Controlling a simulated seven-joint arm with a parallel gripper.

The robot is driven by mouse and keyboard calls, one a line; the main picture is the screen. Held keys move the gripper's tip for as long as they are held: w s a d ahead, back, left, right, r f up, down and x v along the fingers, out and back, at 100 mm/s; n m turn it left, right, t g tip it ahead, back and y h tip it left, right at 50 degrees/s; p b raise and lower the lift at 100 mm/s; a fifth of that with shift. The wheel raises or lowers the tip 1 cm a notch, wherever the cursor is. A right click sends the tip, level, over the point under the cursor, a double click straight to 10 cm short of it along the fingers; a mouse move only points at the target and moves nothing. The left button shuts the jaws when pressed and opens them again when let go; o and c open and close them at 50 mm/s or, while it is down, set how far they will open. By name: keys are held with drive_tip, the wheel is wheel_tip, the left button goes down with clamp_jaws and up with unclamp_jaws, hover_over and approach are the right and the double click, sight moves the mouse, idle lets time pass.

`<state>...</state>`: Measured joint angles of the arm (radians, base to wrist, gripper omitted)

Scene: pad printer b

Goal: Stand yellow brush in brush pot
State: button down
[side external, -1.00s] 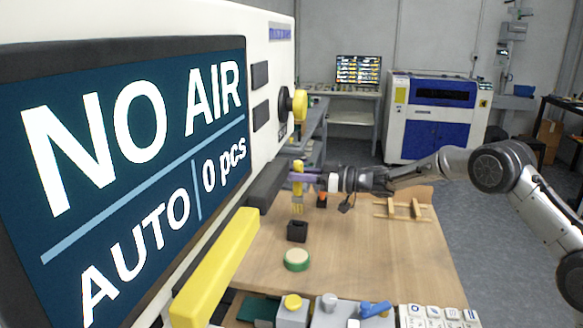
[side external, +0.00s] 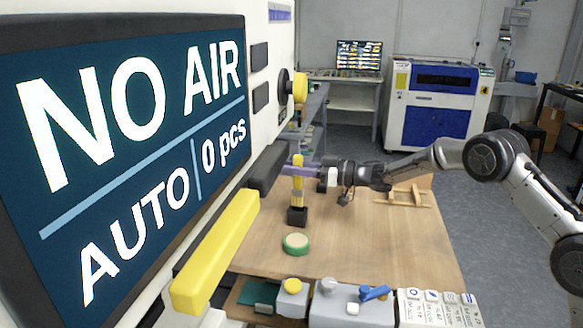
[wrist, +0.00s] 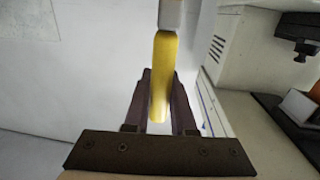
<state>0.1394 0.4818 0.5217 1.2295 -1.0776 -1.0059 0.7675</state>
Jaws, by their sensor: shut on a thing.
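The yellow brush (side external: 298,190) is upright in the side view, with its lower end at the mouth of the black brush pot (side external: 297,216). How deep the lower end sits in the pot is hard to tell. My gripper (side external: 300,170) is shut on the upper part of the brush, above the pot. In the wrist view the yellow handle (wrist: 163,75) stands between my two purple-grey fingers (wrist: 160,105), with a grey part of the brush at the top edge. The pot is not seen in the wrist view.
A round green-rimmed pad (side external: 296,243) lies in front of the pot on the wooden table (side external: 390,245). A wooden rack (side external: 405,197) stands behind to the right. The printer's yellow bar (side external: 215,255) and screen are close on the left. A control box (side external: 350,305) lines the front edge.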

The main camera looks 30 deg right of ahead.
sight(302, 181)
drive_tip(key=shift+f, duration=2.75)
idle(2.8)
idle(0.5)
drive_tip(key=c, duration=0.9)
unclamp_jaws()
drive_tip(key=shift+c, duration=0.2)
drive_tip(key=shift+r, duration=0.1)
drive_tip(key=shift+r, duration=0.9)
drive_tip(key=o, duration=0.6)
drive_tip(key=shift+c, duration=0.2)
